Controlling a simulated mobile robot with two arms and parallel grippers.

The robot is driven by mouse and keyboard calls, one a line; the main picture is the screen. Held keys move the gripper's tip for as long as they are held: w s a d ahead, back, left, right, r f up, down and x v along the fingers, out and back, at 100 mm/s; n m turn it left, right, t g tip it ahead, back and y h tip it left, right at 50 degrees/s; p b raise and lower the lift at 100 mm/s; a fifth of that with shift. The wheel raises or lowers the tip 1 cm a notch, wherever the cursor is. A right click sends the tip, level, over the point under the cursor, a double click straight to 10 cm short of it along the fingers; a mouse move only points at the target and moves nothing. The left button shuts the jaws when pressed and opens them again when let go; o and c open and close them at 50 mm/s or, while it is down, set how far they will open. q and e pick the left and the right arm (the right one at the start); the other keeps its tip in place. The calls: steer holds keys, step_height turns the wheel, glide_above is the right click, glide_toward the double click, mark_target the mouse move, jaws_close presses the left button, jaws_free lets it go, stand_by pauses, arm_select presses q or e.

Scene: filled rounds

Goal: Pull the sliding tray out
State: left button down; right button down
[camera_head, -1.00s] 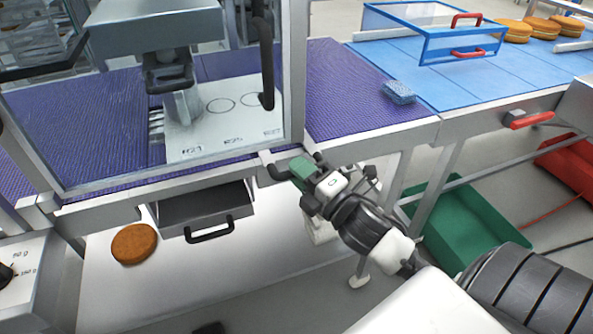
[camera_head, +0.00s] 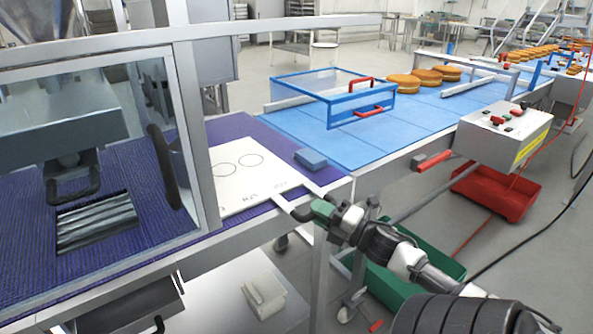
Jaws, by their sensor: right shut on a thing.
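The sliding tray (camera_head: 235,185) is a white plate marked with circles and printed labels. It lies over the purple belt, to the right of the guard's metal post, with its far-left part hidden by the post. Two pale handle arms (camera_head: 287,206) reach from it past the table's front edge. My right gripper (camera_head: 309,212) is at the outer end of these arms, shut on the tray's handle. Its fingers largely hide the bar. My left gripper is not in view.
A clear-windowed guard (camera_head: 95,150) stands left of the tray, with a dark-framed ribbed opening (camera_head: 96,224) behind it. A blue sponge (camera_head: 310,159) lies just beyond the tray. A drawer (camera_head: 130,303) hangs below the table. A green bin (camera_head: 395,283) is under my right arm.

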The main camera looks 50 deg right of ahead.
steer(key=shift+s+d, duration=0.2)
steer(key=shift+d, duration=0.55)
steer(key=shift+s+d, duration=0.15)
steer(key=shift+d, duration=0.6)
steer(key=shift+r, duration=0.1)
steer(key=c, duration=1.3)
jaws_free()
steer(key=shift+d, duration=0.1)
steer(key=shift+o, duration=1.2)
steer(key=shift+d, duration=0.15)
